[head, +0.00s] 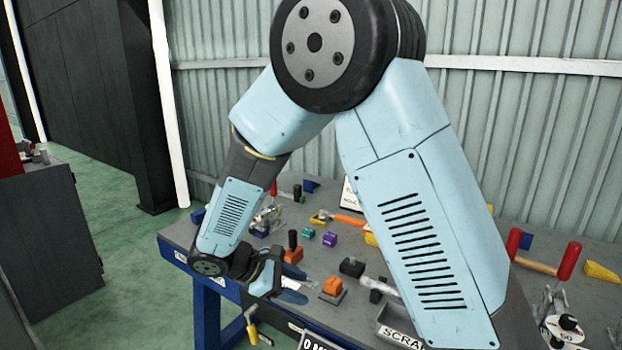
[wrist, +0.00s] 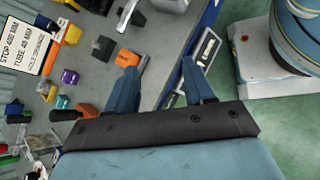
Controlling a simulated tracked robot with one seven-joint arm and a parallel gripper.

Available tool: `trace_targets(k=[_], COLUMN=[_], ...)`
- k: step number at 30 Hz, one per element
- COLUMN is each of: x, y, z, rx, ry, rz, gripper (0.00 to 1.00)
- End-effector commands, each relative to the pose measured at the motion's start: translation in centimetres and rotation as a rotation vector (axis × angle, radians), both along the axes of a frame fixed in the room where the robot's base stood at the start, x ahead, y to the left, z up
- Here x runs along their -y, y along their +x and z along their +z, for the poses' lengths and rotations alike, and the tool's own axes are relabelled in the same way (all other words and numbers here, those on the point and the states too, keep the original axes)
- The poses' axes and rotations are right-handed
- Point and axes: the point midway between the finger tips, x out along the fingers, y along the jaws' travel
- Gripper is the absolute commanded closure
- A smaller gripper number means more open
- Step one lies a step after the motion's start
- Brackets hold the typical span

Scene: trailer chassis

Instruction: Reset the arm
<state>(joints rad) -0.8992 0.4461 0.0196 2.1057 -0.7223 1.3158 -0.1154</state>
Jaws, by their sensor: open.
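My arm, light blue with dark joints, bends across the head view. It reaches down to the front edge of the workbench (head: 180,238). My gripper (head: 298,284) is low over that edge, with its blue fingers pointing right along it. In the wrist view my gripper (wrist: 159,70) has its two blue fingers spread apart with nothing between them. The bench edge passes beneath the gap. Part of the bench is hidden behind my arm in the head view.
An orange block on a grey base (head: 332,290) lies close to the fingertips. Purple (head: 330,239) and teal (head: 308,232) blocks, a red-headed hammer (head: 569,262) and a SCRAP tray (head: 385,328) are on the bench. Green floor is clear at left. A corrugated wall stands behind.

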Motion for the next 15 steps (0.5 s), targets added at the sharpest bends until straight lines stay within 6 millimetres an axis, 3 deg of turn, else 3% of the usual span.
trace_targets(k=[3, 15], x=[3.1, 12.0], y=[0.3, -1.0], z=[2.7, 9.7], rx=[0.027, 0.146], ry=[0.094, 0.4], rz=[-0.108, -0.437], gripper=[0.47, 0.47])
